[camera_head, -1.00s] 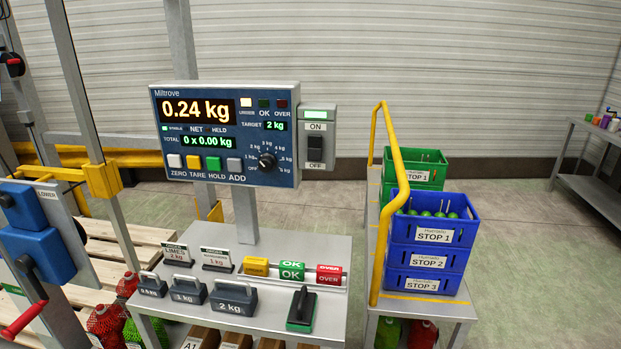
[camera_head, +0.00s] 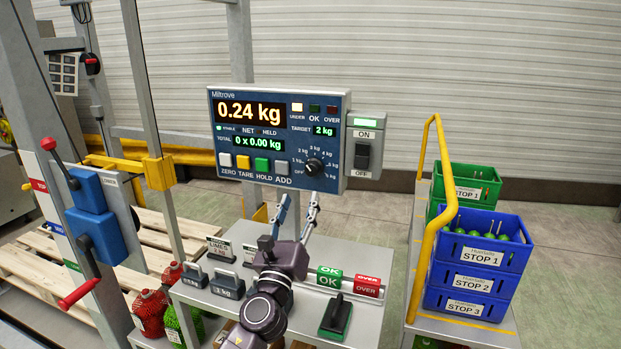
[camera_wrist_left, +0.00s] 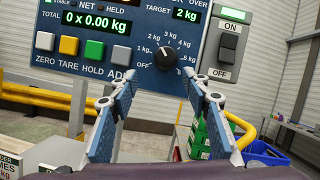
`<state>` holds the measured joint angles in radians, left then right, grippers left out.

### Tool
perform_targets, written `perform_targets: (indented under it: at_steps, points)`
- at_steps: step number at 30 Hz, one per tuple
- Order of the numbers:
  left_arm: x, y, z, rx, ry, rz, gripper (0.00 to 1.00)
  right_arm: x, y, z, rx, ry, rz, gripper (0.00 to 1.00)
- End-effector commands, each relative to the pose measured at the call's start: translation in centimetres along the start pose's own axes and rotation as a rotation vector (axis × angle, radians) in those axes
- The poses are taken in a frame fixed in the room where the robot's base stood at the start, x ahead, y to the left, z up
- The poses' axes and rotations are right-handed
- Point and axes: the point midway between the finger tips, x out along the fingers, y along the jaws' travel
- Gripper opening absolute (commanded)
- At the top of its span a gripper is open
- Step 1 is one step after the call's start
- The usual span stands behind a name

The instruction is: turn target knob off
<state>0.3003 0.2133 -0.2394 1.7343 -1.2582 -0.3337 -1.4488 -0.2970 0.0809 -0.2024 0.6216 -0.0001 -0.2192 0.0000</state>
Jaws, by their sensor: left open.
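The target knob (camera_head: 315,167) is a round black dial at the lower right of the blue scale panel (camera_head: 228,180). Labels from OFF to several kg ring it, and the target display (camera_head: 324,131) reads 2 kg. The knob also shows in the left wrist view (camera_wrist_left: 166,56), between and beyond the fingertips. My left gripper (camera_head: 299,202) is open and empty, just below the panel, its fingers pointing up toward the knob. In the left wrist view its two blue fingers (camera_wrist_left: 160,80) stand apart. They do not visibly hold the knob. My right gripper is not in view.
An ON/OFF switch box (camera_head: 362,148) adjoins the panel's right side. Below is a grey bench (camera_head: 366,318) with weights, signs and OK/OVER blocks. A yellow rail (camera_head: 424,210) and blue crates (camera_head: 476,278) stand right. A blue lever unit (camera_head: 96,215) stands left.

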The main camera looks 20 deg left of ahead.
Motion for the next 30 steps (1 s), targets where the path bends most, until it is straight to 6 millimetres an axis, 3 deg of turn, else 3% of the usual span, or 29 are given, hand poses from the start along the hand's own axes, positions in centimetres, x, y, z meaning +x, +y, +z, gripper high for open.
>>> perform_targets:
  at_steps: [3,18,29,30]
  points:
    - [1.2,-0.9,0.3,0.081,-0.011,-0.035,0.44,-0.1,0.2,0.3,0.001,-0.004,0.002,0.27]
    - [7.9,-1.0,0.3,0.078,-0.011,-0.033,0.44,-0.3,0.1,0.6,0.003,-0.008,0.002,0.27]
    - [8.5,-1.1,0.3,0.077,-0.010,-0.033,0.44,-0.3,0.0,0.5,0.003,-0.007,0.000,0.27]
    - [8.5,-1.1,0.3,0.077,-0.010,-0.033,0.41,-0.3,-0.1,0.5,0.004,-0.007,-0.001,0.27]
